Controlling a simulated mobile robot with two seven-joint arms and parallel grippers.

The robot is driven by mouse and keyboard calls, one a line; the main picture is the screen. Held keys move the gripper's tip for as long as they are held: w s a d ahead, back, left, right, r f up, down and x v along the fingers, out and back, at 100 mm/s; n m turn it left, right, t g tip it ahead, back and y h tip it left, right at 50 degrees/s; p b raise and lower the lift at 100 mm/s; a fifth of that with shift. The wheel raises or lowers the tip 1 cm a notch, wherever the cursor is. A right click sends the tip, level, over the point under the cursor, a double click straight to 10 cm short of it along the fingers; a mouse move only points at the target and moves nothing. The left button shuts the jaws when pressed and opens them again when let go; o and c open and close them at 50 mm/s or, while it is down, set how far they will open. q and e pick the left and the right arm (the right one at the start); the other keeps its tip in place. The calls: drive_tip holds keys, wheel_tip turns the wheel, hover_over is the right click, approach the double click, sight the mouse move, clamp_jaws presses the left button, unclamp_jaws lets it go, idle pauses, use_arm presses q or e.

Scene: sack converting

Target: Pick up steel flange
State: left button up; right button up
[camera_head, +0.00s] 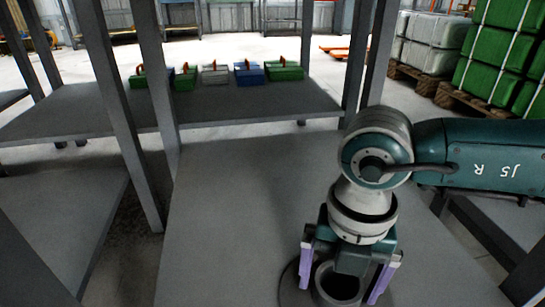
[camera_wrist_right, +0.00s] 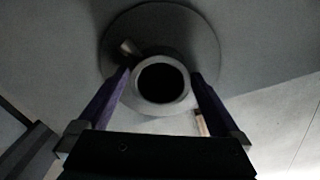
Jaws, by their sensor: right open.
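The steel flange (camera_wrist_right: 205,42) is a grey round disc with a raised hollow neck, lying on the grey table top. In the head view the flange (camera_head: 289,287) is at the bottom edge, partly hidden by my right gripper and cut off by the frame. My right gripper (camera_head: 340,291) points down over it with its purple fingers open. In the right wrist view the fingers of the right gripper (camera_wrist_right: 162,72) stand on either side of the neck, close to it. I cannot tell whether they touch it. My left gripper is not in view.
The grey table (camera_head: 235,215) is otherwise clear around the flange. Grey uprights (camera_head: 125,120) stand at the left. A shelf (camera_head: 240,112) behind holds several coloured boxes with red handles (camera_head: 215,74). Pallets of green sacks (camera_head: 500,60) stand at the back right.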

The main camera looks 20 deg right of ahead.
clamp_jaws()
idle(0.7)
drive_tip(key=shift+r, duration=0.15)
